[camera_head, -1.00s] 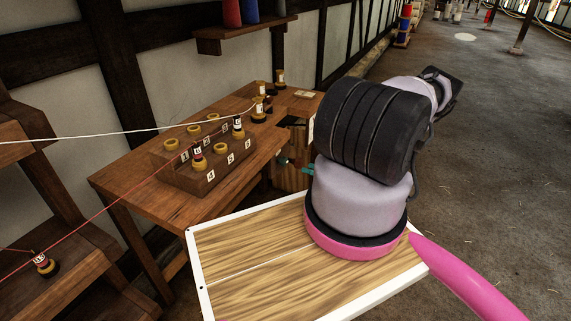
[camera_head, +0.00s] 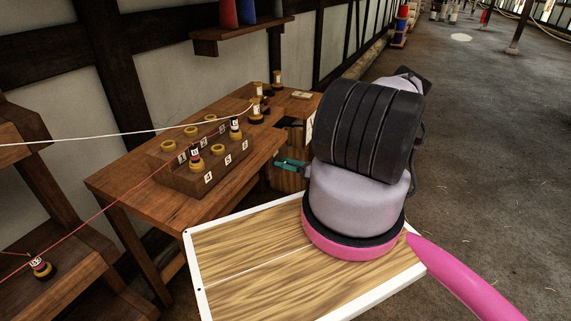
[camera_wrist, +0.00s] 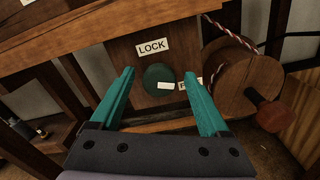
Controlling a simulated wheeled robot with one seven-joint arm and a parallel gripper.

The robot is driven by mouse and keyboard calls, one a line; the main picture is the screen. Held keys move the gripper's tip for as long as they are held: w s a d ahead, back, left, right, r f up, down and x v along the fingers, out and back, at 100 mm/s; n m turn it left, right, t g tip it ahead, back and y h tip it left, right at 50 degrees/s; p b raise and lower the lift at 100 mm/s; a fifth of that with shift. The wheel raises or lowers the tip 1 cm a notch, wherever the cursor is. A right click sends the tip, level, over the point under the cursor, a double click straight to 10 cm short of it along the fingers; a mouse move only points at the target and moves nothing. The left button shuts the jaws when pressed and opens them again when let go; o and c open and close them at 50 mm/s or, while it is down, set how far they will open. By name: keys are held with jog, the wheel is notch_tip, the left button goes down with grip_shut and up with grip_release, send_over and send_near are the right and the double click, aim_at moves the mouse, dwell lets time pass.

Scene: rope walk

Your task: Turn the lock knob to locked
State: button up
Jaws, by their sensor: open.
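The lock knob (camera_wrist: 158,77) is a round dark green disc with a white mark on its lower right. It sits on a wooden panel under a white LOCK label (camera_wrist: 153,48) in the wrist view. A second small white label (camera_wrist: 185,82), partly hidden by a finger, is right of the knob. My gripper (camera_wrist: 163,82) is open, its two teal fingers to the left and right of the knob in the picture. I cannot tell whether they touch it. In the head view my gripper (camera_head: 290,164) is beside the bench's right end, where my arm hides the knob.
A wooden reel with a handle (camera_wrist: 245,88) and red-white rope is right of the knob. In the head view a wooden bench (camera_head: 130,183) carries a numbered block (camera_head: 175,182) with several bobbins. White and red cords cross the left side. Open floor (camera_head: 480,150) lies right.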

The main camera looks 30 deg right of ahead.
grip_shut()
jog(key=shift+n, duration=0.3)
jog(key=n, duration=2.1)
jog(key=shift+s+a+f, duration=0.15)
jog(key=shift+s+f, duration=0.1)
jog(key=shift+f, duration=0.05)
jog(key=shift+n, duration=0.3)
grip_release()
